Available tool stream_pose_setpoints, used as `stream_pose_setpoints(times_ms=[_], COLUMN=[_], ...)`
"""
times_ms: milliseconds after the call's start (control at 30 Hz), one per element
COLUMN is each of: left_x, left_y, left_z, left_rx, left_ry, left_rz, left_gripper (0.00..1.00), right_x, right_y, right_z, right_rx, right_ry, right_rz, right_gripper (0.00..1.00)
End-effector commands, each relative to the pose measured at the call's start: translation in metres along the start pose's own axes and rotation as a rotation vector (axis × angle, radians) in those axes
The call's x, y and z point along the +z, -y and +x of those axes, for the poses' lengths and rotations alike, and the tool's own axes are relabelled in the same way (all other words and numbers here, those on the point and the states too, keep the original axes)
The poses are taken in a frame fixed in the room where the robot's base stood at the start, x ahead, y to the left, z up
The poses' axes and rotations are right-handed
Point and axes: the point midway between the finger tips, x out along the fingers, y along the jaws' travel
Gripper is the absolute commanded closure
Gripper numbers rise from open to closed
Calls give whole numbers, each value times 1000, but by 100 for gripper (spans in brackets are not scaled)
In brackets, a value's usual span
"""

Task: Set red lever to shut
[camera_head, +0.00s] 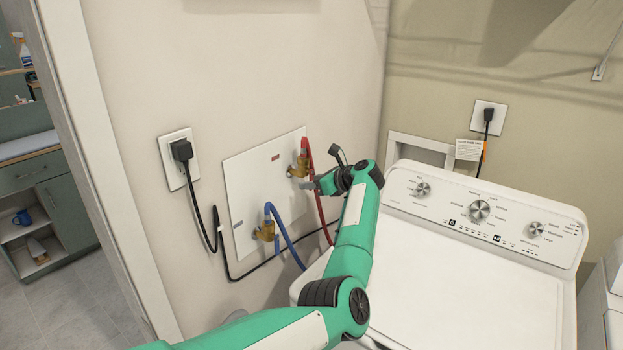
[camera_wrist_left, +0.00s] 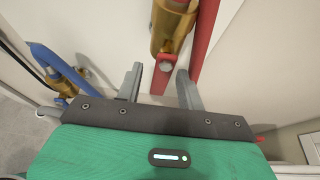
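The red-side brass valve (camera_head: 299,168) sits on the white wall plate (camera_head: 246,200), with a red hose (camera_head: 319,207) running down from it. My left gripper (camera_head: 306,184) is just below and right of the valve in the head view. In the wrist view its two fingers (camera_wrist_left: 162,84) are apart, with nothing clearly held between them. My right gripper is not in view.
A blue hose (camera_head: 286,240) and its brass valve (camera_head: 265,231) are at lower left on the plate. A black cord (camera_head: 204,222) hangs from the left outlet (camera_head: 178,158). The white washer (camera_head: 465,270) stands to the right, close to my arm.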

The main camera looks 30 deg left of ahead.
Motion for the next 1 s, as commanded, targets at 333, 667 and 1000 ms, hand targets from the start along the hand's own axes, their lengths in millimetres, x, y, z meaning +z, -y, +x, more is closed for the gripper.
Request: stream_pose_setpoints(times_ms=[333,667,1000], left_x=[0,0,-2], left_y=[0,0,-3], left_z=[4,4,5], left_rx=[-1,0,33], left_ry=[0,0,0], left_rz=[-1,0,79], left_gripper=[62,100,100], right_x=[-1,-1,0], right_y=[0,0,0], right_z=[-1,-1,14], right_rx=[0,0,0], right_ry=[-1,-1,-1], right_rz=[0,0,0], right_gripper=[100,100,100])
